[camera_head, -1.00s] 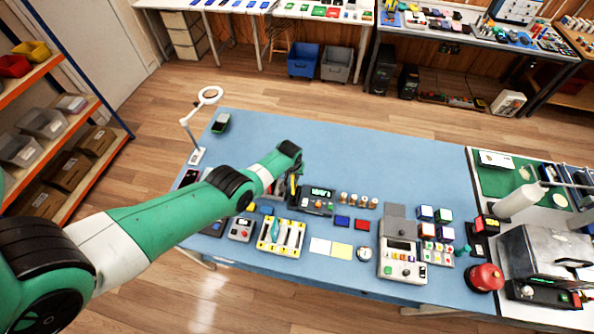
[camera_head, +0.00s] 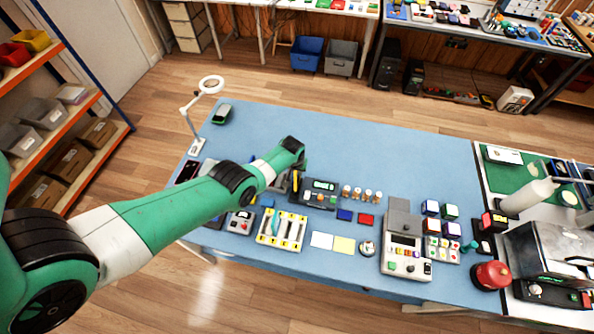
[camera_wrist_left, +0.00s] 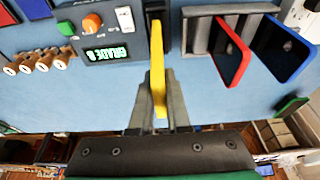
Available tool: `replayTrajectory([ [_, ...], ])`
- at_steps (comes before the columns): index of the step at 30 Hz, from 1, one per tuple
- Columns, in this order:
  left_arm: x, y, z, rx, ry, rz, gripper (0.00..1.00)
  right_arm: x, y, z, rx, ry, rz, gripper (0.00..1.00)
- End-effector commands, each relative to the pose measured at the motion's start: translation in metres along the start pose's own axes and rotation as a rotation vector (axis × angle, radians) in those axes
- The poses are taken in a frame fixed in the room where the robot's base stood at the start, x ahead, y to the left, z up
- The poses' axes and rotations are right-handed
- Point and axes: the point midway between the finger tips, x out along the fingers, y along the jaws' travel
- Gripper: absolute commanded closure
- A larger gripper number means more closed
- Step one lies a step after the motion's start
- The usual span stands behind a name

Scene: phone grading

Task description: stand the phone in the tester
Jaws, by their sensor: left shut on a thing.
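A yellow phone (camera_wrist_left: 157,70) is seen edge-on in the left wrist view, upright between the fingers of my left gripper (camera_wrist_left: 160,115), which is shut on it. The phone's far end is at a dark slot part (camera_wrist_left: 164,22) of the tester (camera_wrist_left: 104,35); I cannot tell how deep it sits. The tester's lit green display reads "GRADE B". In the head view the tester (camera_head: 322,195) stands just right of my left gripper (camera_head: 290,183), whose fingers are mostly hidden by my arm. My right gripper is not in view.
A grey rack (camera_wrist_left: 222,38) with a red phone (camera_wrist_left: 232,55) and a blue phone (camera_wrist_left: 284,50) stands to the right in the wrist view. Several small pegs (camera_head: 362,194) stand beside the tester. The blue table (camera_head: 370,150) is clear behind it.

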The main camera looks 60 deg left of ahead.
Motion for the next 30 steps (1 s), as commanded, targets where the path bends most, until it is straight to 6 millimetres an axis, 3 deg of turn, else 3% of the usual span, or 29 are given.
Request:
replayTrajectory([
  [30, 0.012, 0.000, 0.003, 0.000, 0.001, 0.000, 1.00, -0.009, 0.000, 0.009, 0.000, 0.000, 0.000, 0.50],
])
